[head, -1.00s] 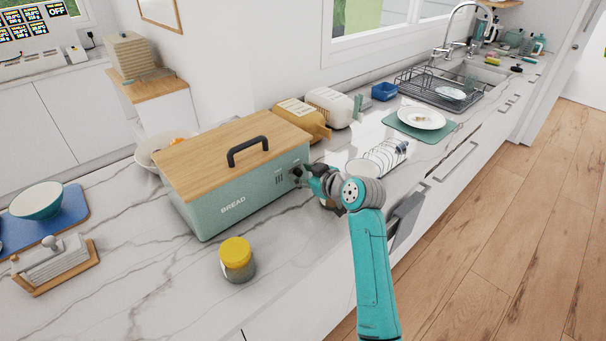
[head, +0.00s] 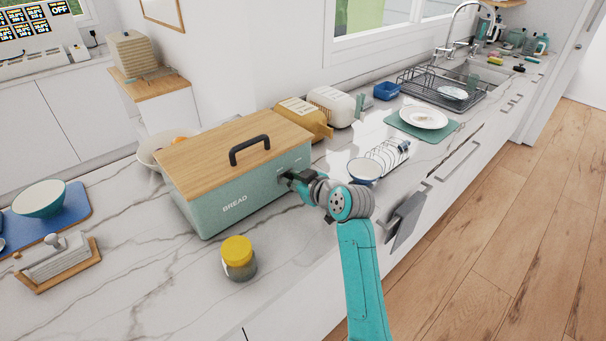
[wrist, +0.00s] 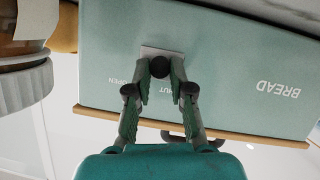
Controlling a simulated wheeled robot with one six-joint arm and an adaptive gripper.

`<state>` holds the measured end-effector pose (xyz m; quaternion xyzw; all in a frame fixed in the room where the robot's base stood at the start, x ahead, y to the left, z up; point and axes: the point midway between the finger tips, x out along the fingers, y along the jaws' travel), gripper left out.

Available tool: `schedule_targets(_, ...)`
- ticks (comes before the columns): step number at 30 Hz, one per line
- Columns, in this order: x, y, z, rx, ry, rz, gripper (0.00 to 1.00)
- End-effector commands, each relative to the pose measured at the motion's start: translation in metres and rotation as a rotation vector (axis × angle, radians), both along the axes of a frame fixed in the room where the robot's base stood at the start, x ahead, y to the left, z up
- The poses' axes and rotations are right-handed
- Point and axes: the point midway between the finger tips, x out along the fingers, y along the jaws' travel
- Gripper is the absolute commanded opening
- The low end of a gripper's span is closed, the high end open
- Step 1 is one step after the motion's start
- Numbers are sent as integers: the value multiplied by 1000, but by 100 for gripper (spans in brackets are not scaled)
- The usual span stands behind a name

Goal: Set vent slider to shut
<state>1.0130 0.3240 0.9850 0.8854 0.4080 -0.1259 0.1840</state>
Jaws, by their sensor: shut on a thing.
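The green bread bin (head: 235,195) with a wooden lid stands on the marble counter, and it fills much of the wrist view (wrist: 225,60), upside down. The vent slider's dark round knob (wrist: 160,67) stands out from a pale plate (wrist: 147,52) on the bin's front. My gripper (wrist: 161,72) is shut on this knob, a finger on each side.
A yellow-lidded jar (head: 238,257) stands in front of the bin. A bowl (head: 364,171) and a wire rack (head: 388,153) stand right of my gripper. The counter left of the jar has free room.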

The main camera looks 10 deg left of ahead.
Motion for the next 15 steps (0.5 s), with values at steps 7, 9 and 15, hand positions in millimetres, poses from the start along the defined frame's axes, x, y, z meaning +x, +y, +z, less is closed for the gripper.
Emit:
schedule_targets(7, -12, 9, 0, 1, 1, 1, 0)
schedule_targets(9, -12, 9, 0, 1, 2, 1, 0)
schedule_targets(15, -12, 10, 0, 1, 2, 2, 47)
